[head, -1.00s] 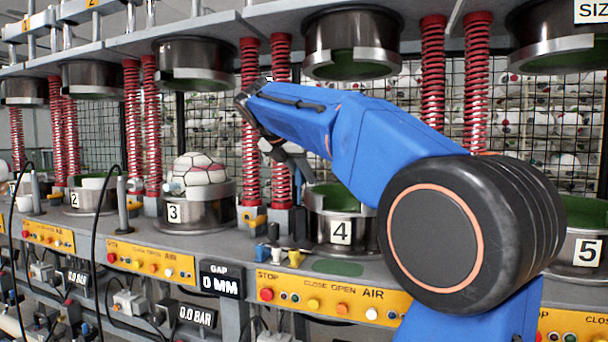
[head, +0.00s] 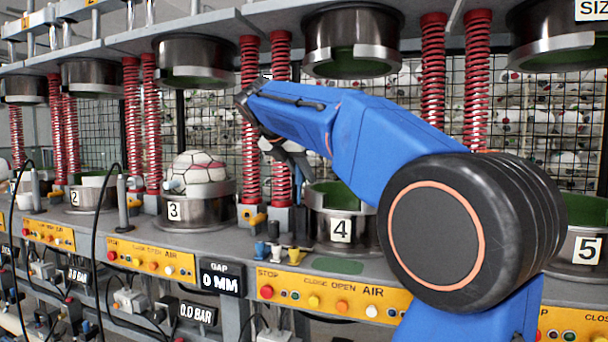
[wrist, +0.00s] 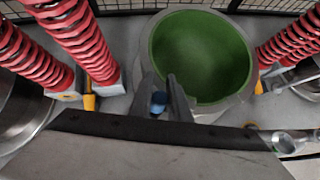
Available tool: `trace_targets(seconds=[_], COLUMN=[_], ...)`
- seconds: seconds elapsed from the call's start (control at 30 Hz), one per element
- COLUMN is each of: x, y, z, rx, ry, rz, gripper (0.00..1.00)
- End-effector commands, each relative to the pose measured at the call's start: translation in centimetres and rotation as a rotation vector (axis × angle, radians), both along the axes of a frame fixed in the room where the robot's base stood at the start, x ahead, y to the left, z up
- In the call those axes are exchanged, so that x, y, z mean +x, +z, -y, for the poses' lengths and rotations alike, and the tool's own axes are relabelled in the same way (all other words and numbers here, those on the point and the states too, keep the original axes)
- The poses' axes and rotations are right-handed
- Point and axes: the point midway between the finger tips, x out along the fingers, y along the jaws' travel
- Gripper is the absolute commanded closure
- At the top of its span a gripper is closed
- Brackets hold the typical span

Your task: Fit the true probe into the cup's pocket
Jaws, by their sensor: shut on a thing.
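In the wrist view the two dark fingers of my gripper (wrist: 164,94) are closed on a small blue piece (wrist: 158,102), apparently a probe. Only its end shows between the fingers. The green-lined cup (wrist: 248,82) lies just beyond and to the right of the fingers. In the head view this looks like the cup at station 4 (head: 318,228), below a raised upper ring. My gripper (head: 303,170) is left of and above that cup, partly hidden by my blue arm. Several small coloured probes (head: 294,257) stand on the ledge in front. The cup's pocket cannot be made out.
Red springs (wrist: 75,35) stand left of the cup, and more (wrist: 298,45) stand right of it. The raised upper ring (head: 352,45) hangs above station 4. A panelled ball (head: 200,170) sits in cup 3 at left. The gap display (head: 221,279) reads 0 MM.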

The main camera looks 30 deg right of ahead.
Motion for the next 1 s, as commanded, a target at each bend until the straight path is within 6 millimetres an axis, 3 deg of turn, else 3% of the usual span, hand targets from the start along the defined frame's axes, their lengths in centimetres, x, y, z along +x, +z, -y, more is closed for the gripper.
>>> trace_targets(seconds=[1.0], x=[0.0], y=[-1.6], z=[0.0], rx=[0.000], ry=[0.001], rz=[0.001], gripper=[1.00])
